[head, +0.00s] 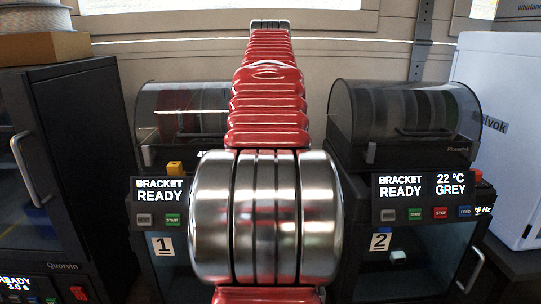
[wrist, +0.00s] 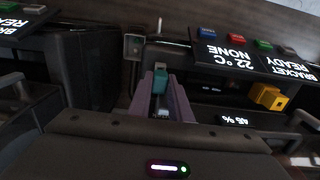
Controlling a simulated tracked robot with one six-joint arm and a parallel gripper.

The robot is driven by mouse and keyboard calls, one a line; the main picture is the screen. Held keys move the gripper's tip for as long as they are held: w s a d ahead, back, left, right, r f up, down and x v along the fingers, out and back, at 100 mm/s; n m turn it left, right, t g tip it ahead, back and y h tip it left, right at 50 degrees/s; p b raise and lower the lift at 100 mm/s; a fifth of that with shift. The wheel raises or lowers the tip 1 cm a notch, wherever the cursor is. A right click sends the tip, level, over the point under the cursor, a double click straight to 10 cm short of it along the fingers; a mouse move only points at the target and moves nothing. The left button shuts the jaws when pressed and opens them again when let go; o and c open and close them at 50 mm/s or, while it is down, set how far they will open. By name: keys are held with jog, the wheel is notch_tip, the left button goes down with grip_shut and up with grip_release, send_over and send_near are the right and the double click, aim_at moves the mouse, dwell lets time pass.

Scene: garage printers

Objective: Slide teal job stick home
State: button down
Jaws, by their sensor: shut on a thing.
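The teal stick (wrist: 160,77) is in the wrist view, between the tips of my gripper (wrist: 161,84). My gripper's two purple-grey fingers are shut on it. The stick points away from the wrist camera toward the front of printer 1 (wrist: 210,84), near the end of its display panel. I cannot tell whether its far end touches or enters a slot. In the head view my own red arm and its metal joint hide the gripper and the stick.
Printer 1 (head: 160,205) reads BRACKET READY, and a yellow block (head: 175,168) sits above its panel. Printer 2 (head: 360,240) stands to the right, reading BRACKET READY, 22 °C, GREY. A dark cabinet (head: 90,150) is at the left. A narrow gap separates the printers.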

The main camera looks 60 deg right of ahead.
jog(key=shift+f, duration=0.7)
jog(key=c, duration=1.5)
grip_release()
jog(key=shift+c, duration=0.2)
jog(key=shift+r, duration=0.1)
jog(key=shift+r, duration=3.55)
